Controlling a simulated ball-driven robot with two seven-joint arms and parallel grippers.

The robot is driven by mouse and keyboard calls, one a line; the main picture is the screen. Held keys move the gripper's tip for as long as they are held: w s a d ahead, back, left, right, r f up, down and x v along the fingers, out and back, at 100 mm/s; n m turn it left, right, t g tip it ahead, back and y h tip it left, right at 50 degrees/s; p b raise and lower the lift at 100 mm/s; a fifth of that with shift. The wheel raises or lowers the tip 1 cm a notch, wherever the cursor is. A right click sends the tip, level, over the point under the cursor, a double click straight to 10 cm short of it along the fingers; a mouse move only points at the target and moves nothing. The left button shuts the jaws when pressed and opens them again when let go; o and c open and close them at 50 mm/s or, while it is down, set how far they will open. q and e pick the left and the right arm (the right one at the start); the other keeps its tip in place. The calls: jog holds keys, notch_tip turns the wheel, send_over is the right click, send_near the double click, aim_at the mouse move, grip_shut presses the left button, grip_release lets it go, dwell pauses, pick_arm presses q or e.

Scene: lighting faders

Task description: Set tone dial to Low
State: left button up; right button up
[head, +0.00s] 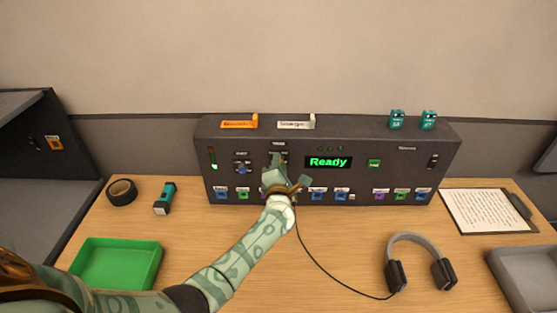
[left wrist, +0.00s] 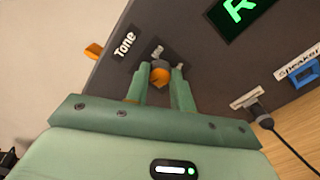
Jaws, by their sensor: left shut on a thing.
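The dark console (head: 420,160) stands at the back of the table, with a green "Ready" on its screen (head: 328,162). The tone dial (left wrist: 159,75) is a round knob with an orange face, below the "Tone" label (left wrist: 124,43) in the left wrist view. My left gripper (left wrist: 160,85) has its two green fingers on either side of the dial and is shut on it. In the head view my left gripper (head: 277,172) covers the dial. The small markings around the dial are too blurred to read. My right gripper is not in view.
A cable runs from a console socket to the headphones (head: 416,262) at the right. A green tray (head: 117,262), black tape roll (head: 122,191) and flashlight (head: 165,198) lie at left. A clipboard (head: 488,211) and grey tray (head: 525,278) lie at right.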

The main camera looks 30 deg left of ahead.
pick_arm(q)
jog(key=shift+f+m+p, duration=0.1)
jog(key=shift+m+p, duration=1.05)
jog(key=shift+m, duration=1.25)
jog(key=o, duration=1)
jog(key=shift+d, duration=0.1)
